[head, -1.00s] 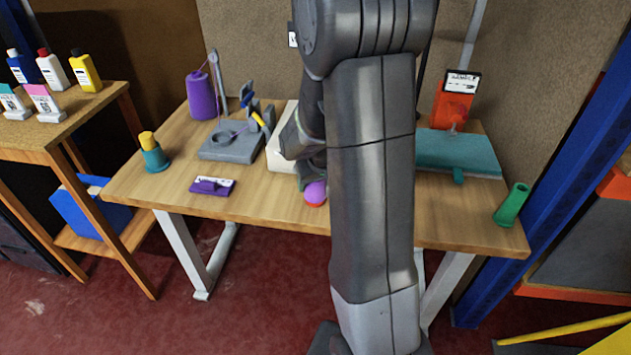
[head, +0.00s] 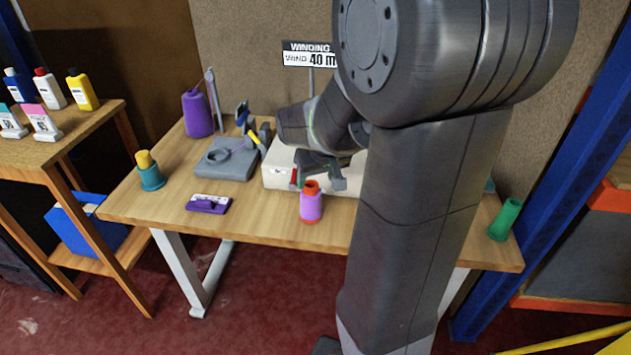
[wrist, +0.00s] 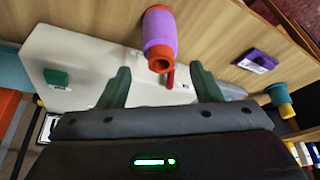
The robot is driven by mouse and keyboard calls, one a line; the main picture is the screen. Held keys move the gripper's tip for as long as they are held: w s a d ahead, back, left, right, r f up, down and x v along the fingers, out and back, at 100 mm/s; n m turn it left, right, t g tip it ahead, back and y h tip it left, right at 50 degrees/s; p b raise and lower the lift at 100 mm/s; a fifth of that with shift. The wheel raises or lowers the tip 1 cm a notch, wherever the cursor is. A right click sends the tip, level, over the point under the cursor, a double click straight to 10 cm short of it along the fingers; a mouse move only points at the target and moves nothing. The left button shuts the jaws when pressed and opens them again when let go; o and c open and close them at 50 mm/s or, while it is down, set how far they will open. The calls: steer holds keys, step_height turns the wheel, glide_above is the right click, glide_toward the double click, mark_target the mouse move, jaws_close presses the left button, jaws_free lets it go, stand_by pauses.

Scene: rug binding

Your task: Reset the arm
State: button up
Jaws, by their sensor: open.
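My gripper (head: 320,178) is open, its two fingers apart with nothing between them in the head view. It hangs over the front of the white box on the table, just behind a purple spool with orange ends (head: 311,203). In the wrist view my gripper (wrist: 160,88) shows two spread green-grey fingers. The purple and orange spool (wrist: 159,38) stands beyond the fingertips there, apart from them. My upper arm covers the right part of the table in the head view.
The wooden table (head: 265,222) holds a white box (head: 278,170), a grey winder base (head: 228,163), a purple cone (head: 197,114), a teal and yellow spool (head: 151,174), a purple label holder (head: 208,204) and a green tube (head: 504,219). A "WIND 40 m" sign (head: 309,54) stands behind. Bottles (head: 82,90) stand on the left shelf.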

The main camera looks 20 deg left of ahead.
mark_target(311, 198)
stand_by(0.4)
steer(key=b+x, duration=0.1)
steer(key=x, duration=1.1)
steer(key=shift+s+f, duration=0.1)
steer(key=shift+f, duration=0.1)
steer(key=shift+d+r, duration=0.1)
steer(key=shift+r, duration=0.15)
